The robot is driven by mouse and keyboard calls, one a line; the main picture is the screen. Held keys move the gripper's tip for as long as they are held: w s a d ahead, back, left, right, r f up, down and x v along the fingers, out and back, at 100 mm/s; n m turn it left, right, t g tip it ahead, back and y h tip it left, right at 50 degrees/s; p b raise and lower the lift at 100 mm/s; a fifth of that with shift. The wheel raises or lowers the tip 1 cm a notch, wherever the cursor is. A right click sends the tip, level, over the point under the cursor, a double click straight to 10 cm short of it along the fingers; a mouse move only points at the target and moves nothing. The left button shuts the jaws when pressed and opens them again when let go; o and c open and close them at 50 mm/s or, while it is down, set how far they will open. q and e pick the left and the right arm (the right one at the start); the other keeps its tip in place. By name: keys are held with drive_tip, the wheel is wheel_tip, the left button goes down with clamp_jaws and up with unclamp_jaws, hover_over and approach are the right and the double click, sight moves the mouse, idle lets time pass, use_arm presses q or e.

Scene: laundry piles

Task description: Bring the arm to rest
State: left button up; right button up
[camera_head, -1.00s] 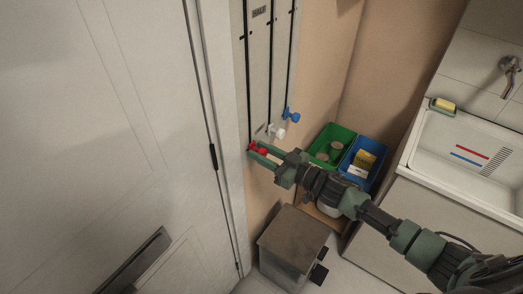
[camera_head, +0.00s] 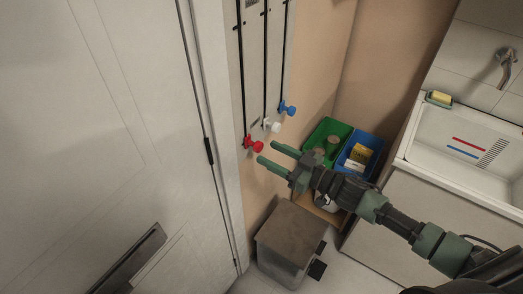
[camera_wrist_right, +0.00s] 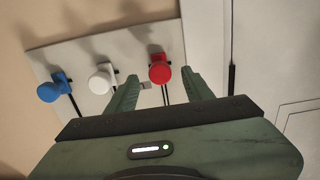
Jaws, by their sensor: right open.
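My right gripper (camera_head: 268,154) is open and empty in the head view, just right of the red knob (camera_head: 253,144) and apart from it. The right arm reaches in from the lower right. In the right wrist view the red knob (camera_wrist_right: 160,74) shows beyond and between the open fingertips (camera_wrist_right: 161,82). The white knob (camera_head: 271,125) and the blue knob (camera_head: 287,108) sit beside it, each at the lower part of a dark vertical slot in the wall panel (camera_head: 254,70). My left gripper does not show.
A large pale door (camera_head: 90,120) fills the left. A grey bin (camera_head: 285,250) stands on the floor below the gripper. A green box (camera_head: 318,135) and a blue box (camera_head: 374,145) stand behind the arm. A white sink (camera_head: 420,160) with a sponge (camera_head: 440,97) is at the right.

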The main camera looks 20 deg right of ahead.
drive_tip(key=shift+v, duration=1.3)
